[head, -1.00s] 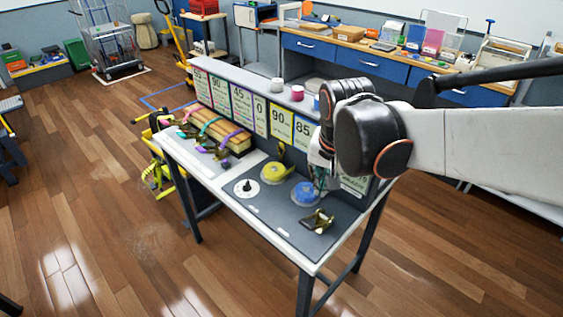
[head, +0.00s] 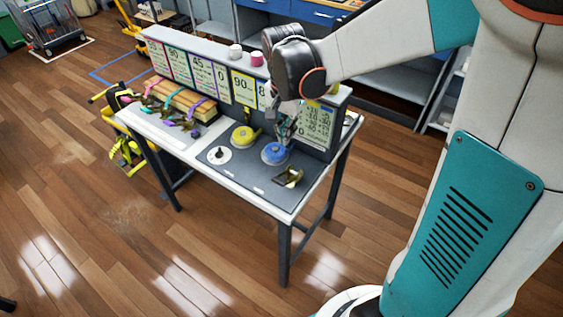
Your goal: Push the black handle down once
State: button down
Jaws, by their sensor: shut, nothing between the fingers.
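My gripper (head: 283,136) points down just above and behind the blue round piece (head: 274,154) on the dark right part of the table. Its fingers look shut and empty; they are small here, and I cannot tell whether they touch the blue piece. A white disc with a small black knob (head: 219,154) lies to the left. A brass-and-dark buckle-like piece (head: 289,177) lies in front and to the right. Several dark buckles with coloured straps (head: 172,108) lie at the table's left. I cannot tell for certain which part is the black handle.
A yellow round piece (head: 243,136) lies behind the white disc. An upright panel with number cards (head: 243,88) lines the table's back edge, with a white cup (head: 235,51) and a pink cup (head: 257,58) on top. Wooden floor in front is clear.

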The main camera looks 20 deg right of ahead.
jog(key=shift+f, duration=0.1)
jog(key=b, duration=0.4)
send_near(277, 182)
jog(key=w+d+f, duration=0.3)
jog(key=d+f, duration=0.1)
jog(key=f, duration=0.1)
jog(key=shift+s+a+f, duration=0.15)
jog(key=shift+f, duration=0.3)
jog(key=shift+s+a+f, duration=0.2)
jog(key=shift+f, duration=0.3)
jog(key=shift+s+a+f+t+h+b, duration=0.55)
jog(key=shift+a+f+t+h+b, duration=0.3)
jog(key=shift+b, duration=0.35)
jog(key=shift+s+a+f+t+h+b, duration=0.25)
jog(key=shift+f+h+b, duration=0.4)
jog(key=shift+b, duration=0.2)
jog(key=shift+s+a+f+b, duration=0.2)
jog(key=shift+f+b, duration=0.15)
jog(key=shift+b, duration=0.2)
jog(key=shift+r, duration=0.1)
